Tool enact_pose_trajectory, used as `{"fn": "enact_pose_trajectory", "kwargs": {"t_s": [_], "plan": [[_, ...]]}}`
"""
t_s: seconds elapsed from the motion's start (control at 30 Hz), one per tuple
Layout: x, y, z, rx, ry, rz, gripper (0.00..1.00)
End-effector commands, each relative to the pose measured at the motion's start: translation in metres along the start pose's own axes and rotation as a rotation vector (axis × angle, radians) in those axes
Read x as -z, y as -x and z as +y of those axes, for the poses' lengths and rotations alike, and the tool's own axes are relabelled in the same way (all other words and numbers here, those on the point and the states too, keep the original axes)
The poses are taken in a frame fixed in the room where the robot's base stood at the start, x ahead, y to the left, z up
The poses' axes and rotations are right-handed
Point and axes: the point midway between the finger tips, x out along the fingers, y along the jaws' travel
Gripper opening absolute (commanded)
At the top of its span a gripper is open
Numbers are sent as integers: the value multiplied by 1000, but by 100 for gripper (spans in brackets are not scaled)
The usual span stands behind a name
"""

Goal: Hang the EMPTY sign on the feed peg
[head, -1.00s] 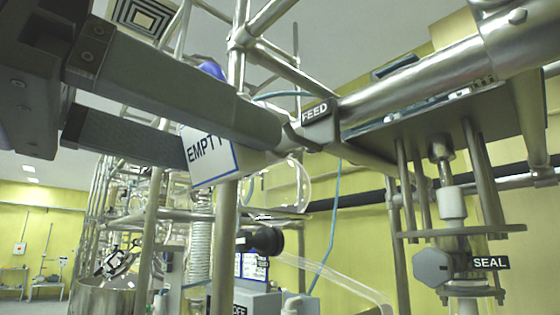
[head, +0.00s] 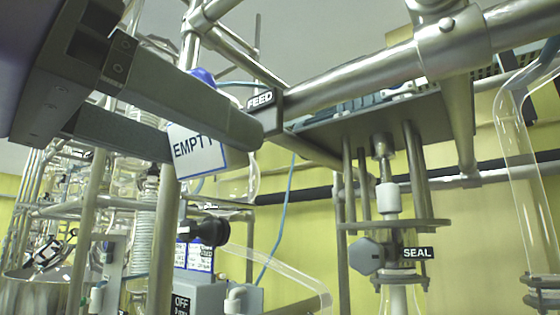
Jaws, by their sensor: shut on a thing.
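The EMPTY sign (head: 199,152) is a white plate with a blue border and black letters, slightly tilted. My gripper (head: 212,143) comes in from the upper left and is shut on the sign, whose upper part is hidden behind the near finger. The black FEED label (head: 261,99) is at the left end of a thick horizontal metal pipe. The near fingertip appears just below and left of this label; I cannot tell whether they touch. The feed peg itself is not clearly visible, perhaps hidden by the finger. A blue rounded piece (head: 203,77) shows just above the finger.
A metal plate (head: 370,134) with rods hangs under the pipe (head: 350,76), above a valve with a SEAL label (head: 417,253). Upright pipes and glassware stand at left. A grey box marked OFF (head: 205,296) and more blue-bordered signs (head: 200,257) are below. Glass tubing (head: 530,190) is at right.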

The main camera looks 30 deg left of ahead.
Motion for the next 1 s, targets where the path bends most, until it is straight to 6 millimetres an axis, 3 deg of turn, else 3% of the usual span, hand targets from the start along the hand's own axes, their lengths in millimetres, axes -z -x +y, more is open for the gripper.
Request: {"fn": "enact_pose_trajectory", "kwargs": {"t_s": [1.0], "plan": [[1, -46, 0, 1, 0, 2, 19]]}}
